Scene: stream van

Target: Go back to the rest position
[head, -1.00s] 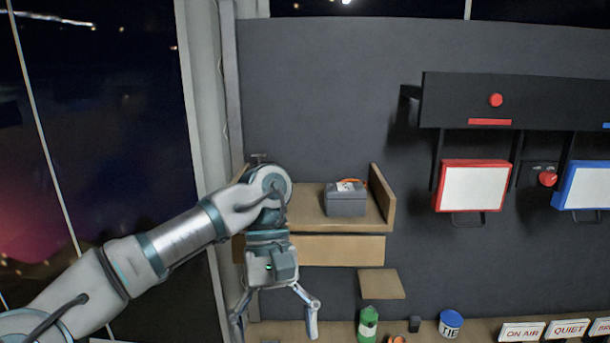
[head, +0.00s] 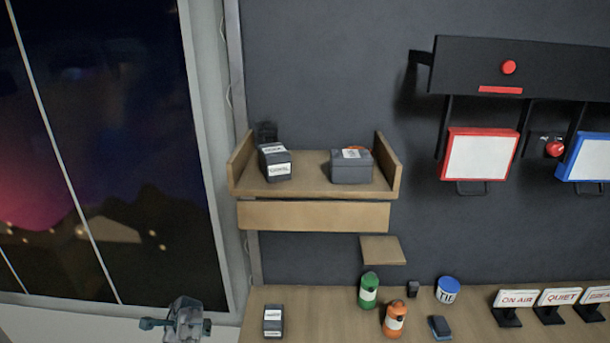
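My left gripper (head: 178,325) shows at the bottom edge, left of the desk and in front of the lower window wall. Only its end is in view, and I cannot make out whether its fingers are apart or together. Nothing is seen held in it. It is clear of the wooden shelf (head: 313,215) and of the desk (head: 345,325). My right gripper is out of view.
On the shelf stand a dark box with a white label (head: 275,163) and a grey box (head: 351,167). The desk holds another labelled box (head: 273,321), a green canister (head: 369,290), an orange canister (head: 395,320), a blue tin (head: 448,291) and several signs (head: 516,299).

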